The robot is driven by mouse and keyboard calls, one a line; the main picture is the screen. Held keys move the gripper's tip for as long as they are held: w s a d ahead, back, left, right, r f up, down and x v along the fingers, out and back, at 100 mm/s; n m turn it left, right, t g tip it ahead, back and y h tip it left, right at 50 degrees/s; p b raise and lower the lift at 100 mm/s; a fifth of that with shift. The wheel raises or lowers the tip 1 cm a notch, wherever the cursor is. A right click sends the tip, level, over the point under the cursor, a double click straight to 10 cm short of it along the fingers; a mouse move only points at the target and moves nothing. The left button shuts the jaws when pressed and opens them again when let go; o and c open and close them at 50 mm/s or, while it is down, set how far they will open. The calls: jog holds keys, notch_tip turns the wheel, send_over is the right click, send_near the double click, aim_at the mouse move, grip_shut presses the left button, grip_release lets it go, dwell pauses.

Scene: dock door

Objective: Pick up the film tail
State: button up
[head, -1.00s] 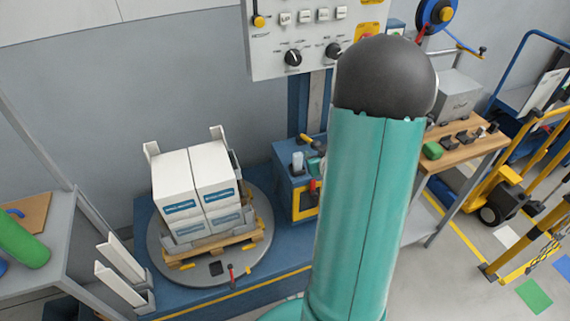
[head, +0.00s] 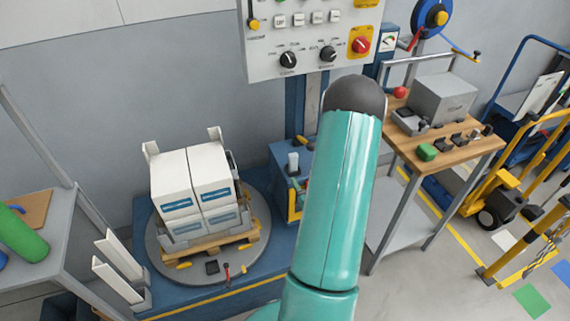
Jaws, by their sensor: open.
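I cannot make out the film tail. A small white upright roll (head: 293,162) stands on the blue and yellow carriage (head: 283,180) beside the mast, and my arm covers the carriage's right part. White boxes (head: 190,190) with blue labels are stacked on a wooden pallet (head: 210,250) on the round grey turntable (head: 170,268). My teal arm rises through the middle of the view to a dark rounded joint. My gripper is not visible.
A control panel (head: 300,70) with knobs and a red button is on the mast above. A wooden-topped bench (head: 450,158) with a grey box stands to the right. A grey shelf (head: 50,265) with a green roll is at left. A yellow truck (head: 510,190) stands far right.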

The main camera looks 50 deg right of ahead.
aim_at(294, 163)
jog(key=x, duration=1.3)
jog(key=shift+w+d, duration=0.2)
jog(key=shift+d, duration=0.2)
jog(key=c, duration=1)
